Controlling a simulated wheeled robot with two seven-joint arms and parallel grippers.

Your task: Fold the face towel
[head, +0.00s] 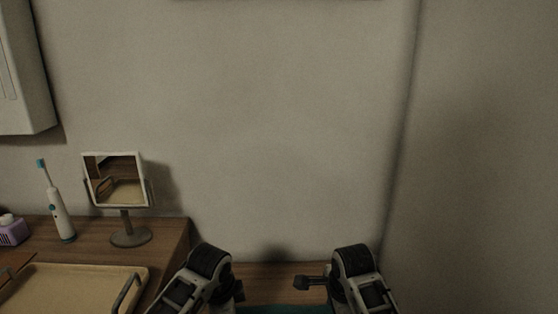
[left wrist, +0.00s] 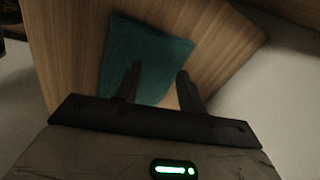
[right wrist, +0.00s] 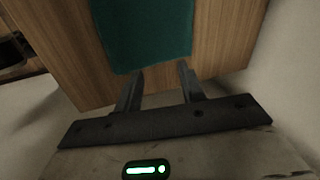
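The teal face towel (left wrist: 148,45) lies flat on a wooden surface in the left wrist view. It also shows in the right wrist view (right wrist: 143,35), and only a thin strip of it shows at the bottom of the head view (head: 285,309). My left gripper (left wrist: 158,78) is open, with its fingers over the towel's near edge and right corner, and nothing visible between them. My right gripper (right wrist: 160,72) is open and empty, with its fingertips close to the towel's near edge. I cannot tell whether either gripper touches the cloth.
A tan tray (head: 75,284) with a dark handle, a square mirror (head: 116,182) on a stand, an electric toothbrush (head: 61,214) and a purple item (head: 12,231) stand on the wooden counter at left. Walls close off the back and right. Bare wood (right wrist: 65,45) surrounds the towel.

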